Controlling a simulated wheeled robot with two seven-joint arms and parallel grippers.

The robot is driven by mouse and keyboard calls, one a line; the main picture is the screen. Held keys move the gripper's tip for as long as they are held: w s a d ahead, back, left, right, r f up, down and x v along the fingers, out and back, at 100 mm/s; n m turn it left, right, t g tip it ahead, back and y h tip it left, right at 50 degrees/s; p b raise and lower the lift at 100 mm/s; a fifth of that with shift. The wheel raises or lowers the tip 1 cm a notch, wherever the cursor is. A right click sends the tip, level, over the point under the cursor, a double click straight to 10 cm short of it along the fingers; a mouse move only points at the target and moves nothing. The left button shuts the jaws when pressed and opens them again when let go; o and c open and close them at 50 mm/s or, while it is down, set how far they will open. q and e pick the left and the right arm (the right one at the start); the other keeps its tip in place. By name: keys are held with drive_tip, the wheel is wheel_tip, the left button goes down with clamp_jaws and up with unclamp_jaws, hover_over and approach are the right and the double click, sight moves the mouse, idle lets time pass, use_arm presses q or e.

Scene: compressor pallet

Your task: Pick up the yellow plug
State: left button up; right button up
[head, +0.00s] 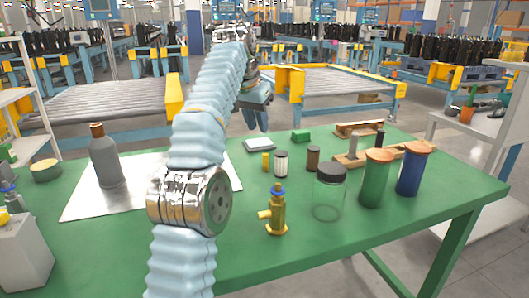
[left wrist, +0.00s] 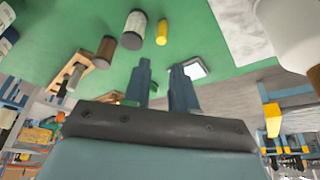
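The yellow plug (head: 265,161) is a small upright cylinder on the green table, left of a small white-and-dark cylinder. It also shows near the top of the left wrist view (left wrist: 162,32). My left gripper (head: 257,122) is above the far side of the table, beyond the plug and apart from it. In the left wrist view its two blue fingers (left wrist: 160,82) stand apart with nothing between them. My right gripper is in neither view.
A white-and-dark cylinder (head: 281,163) and a brown cylinder (head: 313,158) stand close right of the plug. A flat grey device (head: 259,145) and green block (head: 301,136) lie behind. A brass valve (head: 277,212), glass jar (head: 328,195) and grey bottle (head: 105,160) also stand here.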

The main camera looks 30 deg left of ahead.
sight(265, 154)
use_arm(q)
drive_tip(key=x, duration=0.8)
drive_tip(key=shift+w+a, duration=0.1)
drive_tip(key=shift+w, duration=0.05)
drive_tip(key=shift+s+x, duration=0.15)
drive_tip(key=shift+x, duration=1.25)
drive_tip(key=shift+s+x, duration=0.15)
drive_tip(key=shift+x, duration=1.25)
drive_tip(key=shift+f, duration=0.1)
clamp_jaws()
